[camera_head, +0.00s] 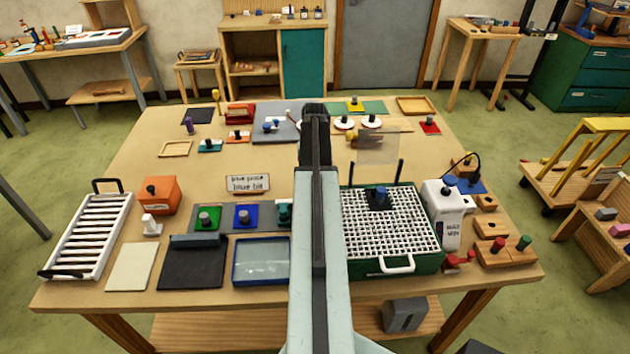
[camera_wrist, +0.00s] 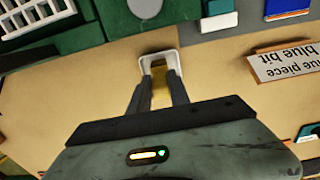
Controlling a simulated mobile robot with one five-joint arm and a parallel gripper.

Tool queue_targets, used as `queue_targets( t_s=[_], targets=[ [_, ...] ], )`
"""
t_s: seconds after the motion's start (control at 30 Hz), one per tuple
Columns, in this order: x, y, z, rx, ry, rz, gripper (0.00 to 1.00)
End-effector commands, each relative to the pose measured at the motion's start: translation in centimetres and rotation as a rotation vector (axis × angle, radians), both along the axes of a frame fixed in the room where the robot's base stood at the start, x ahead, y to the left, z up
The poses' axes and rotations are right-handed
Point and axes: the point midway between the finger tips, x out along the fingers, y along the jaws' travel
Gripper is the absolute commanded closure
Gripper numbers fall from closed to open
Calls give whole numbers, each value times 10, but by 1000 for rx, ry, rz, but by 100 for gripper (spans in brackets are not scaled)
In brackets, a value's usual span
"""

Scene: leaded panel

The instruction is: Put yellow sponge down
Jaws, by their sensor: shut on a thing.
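The yellow sponge (camera_wrist: 161,94) shows in the wrist view as a narrow yellow patch between the two dark fingers of my gripper (camera_wrist: 160,76). The gripper is shut on it. A white bracket-like edge (camera_wrist: 158,56) shows at the fingertips, and I cannot tell whether it is part of the held thing. Bare tan tabletop (camera_wrist: 215,75) lies around the fingers, but the gap to it is unclear. In the head view my arm hides the gripper and sponge.
The "blue piece blue bit" sign (camera_head: 248,183) stands left of my arm. Right of it is a green tray with a white grid (camera_head: 375,235), with a clear upright panel (camera_head: 377,149) behind. Blue and green blocks, a dark pad (camera_head: 192,265) and a blue-rimmed tray (camera_head: 235,262) crowd the front left.

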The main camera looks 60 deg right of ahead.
Motion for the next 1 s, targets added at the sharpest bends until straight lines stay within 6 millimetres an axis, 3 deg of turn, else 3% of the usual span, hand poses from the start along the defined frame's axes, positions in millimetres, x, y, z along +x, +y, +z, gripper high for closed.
queue_targets(
  t_s=[0.27,0.3,0.37,0.77,1.0],
  targets=[
    [0,0,-2,0,0,-1,100],
    [0,0,-1,0,0,-1,69],
    [0,0,-1,0,0,-1,55],
    [-1,-1,4,0,0,-2,55],
    [-1,-1,39,0,0,-2,55]
  ],
)
